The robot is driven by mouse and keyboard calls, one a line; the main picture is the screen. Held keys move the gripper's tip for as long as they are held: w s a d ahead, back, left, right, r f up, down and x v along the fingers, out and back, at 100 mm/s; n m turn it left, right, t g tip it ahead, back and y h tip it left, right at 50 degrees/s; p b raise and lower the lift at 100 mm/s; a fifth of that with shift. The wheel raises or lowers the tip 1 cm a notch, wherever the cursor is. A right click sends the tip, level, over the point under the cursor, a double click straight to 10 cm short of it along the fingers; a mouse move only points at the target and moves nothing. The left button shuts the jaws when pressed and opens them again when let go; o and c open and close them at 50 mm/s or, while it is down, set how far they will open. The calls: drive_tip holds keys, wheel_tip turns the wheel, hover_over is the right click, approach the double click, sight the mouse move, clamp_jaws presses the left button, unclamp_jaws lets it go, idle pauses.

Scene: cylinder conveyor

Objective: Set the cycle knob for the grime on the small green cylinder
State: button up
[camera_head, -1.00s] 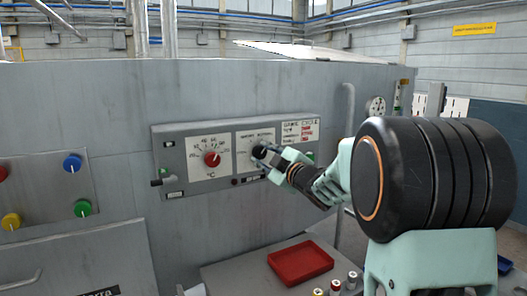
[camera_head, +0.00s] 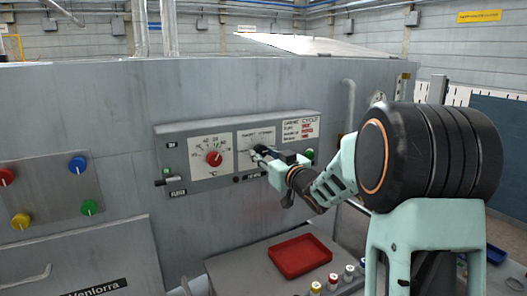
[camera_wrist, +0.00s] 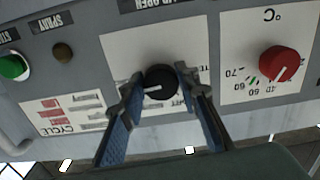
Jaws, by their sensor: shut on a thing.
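The black cycle knob (camera_wrist: 160,82) sits on a white dial plate on the control panel. Its white pointer line points left in the wrist view, which shows the panel upside down. My gripper (camera_wrist: 157,85) is shut on the knob, one blue-grey finger on each side. In the head view my gripper (camera_head: 260,154) reaches the panel from the right and hides most of the knob. A grime and cycle chart (camera_head: 300,128) is right of the dial; its lettering is too small to read surely. I cannot pick out a small green cylinder.
A red temperature knob (camera_head: 214,159) is left of the black knob. A green button (camera_wrist: 13,67) is on the panel's other side. Below are a red tray (camera_head: 299,256) and small capped cylinders (camera_head: 333,281). Coloured knobs (camera_head: 78,164) are on a left panel.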

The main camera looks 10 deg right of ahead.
drive_tip(key=shift+m, duration=0.6)
drive_tip(key=o, duration=1.2)
drive_tip(key=shift+c, duration=0.2)
drive_tip(key=shift+s, duration=0.1)
drive_tip(key=v, duration=1.2)
